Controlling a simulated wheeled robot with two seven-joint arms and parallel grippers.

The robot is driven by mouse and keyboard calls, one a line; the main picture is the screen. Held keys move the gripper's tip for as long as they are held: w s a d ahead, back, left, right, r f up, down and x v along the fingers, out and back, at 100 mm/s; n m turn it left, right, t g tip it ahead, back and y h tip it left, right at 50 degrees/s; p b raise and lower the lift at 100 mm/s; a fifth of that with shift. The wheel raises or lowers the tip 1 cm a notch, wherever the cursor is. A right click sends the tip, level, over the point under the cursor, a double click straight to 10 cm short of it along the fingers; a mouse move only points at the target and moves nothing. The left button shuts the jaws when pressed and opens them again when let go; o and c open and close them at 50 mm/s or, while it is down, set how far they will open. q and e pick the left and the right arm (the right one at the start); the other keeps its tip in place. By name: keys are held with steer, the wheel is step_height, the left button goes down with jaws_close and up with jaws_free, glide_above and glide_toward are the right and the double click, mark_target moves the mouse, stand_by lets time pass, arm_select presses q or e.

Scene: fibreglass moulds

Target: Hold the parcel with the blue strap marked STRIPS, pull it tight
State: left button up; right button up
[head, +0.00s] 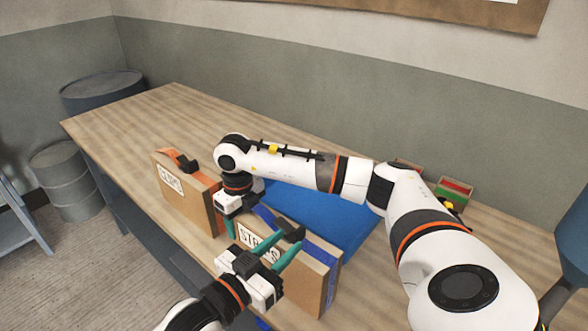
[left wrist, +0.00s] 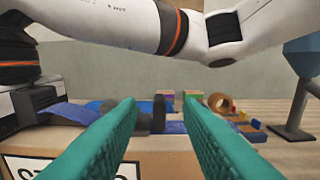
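The STRIPS parcel (head: 300,278) is a brown box with a white label, standing upright at the table's front edge. A blue strap (head: 331,285) runs round it, with a dark buckle (head: 290,229) on top. My left gripper (head: 286,241) is open over the parcel's top. In the left wrist view the buckle (left wrist: 158,115) shows between its teal fingers, beyond the tips. My right gripper (head: 238,218) points down left of the parcel. The loose strap end (left wrist: 72,112) reaches from the buckle side to my right gripper; its grip there is hidden.
Another brown parcel (head: 180,193) with an orange strap and a label stands to the left. A blue mat (head: 313,205) lies behind the parcels. Small coloured boxes (head: 453,190) stand at the back right. My right arm crosses above the mat. The table's far left is clear.

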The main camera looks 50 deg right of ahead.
mark_target(295, 236)
arm_select(q)
steer(key=shift+w+d, duration=0.15)
steer(key=shift+d, duration=1.75)
jaws_close()
